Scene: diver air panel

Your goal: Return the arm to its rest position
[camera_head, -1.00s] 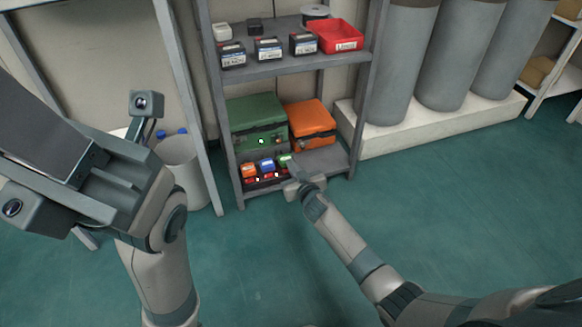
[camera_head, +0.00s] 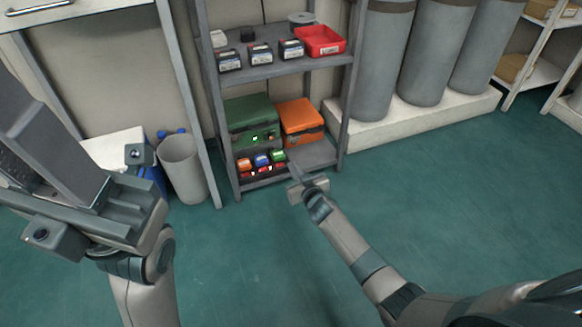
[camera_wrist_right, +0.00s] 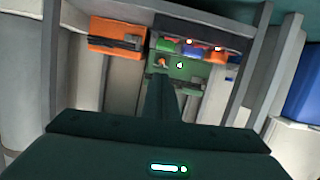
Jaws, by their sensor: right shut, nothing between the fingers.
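My right arm comes in from the lower right in the head view. Its gripper (camera_head: 296,172) is in front of the shelf's bottom tier, at the right of the small coloured items, and holds nothing. In the right wrist view its fingers (camera_wrist_right: 161,88) are closed together and point at the shelf. My left arm stands large at the left of the head view. Its gripper's fingertips do not show there.
A grey shelf (camera_head: 350,107) holds a green case (camera_head: 249,113), an orange case (camera_head: 301,116), a red bin (camera_head: 320,42) and several small boxes. A bin (camera_head: 184,168) stands left. Grey cylinders (camera_head: 430,55) stand right. The green floor (camera_head: 440,200) is open.

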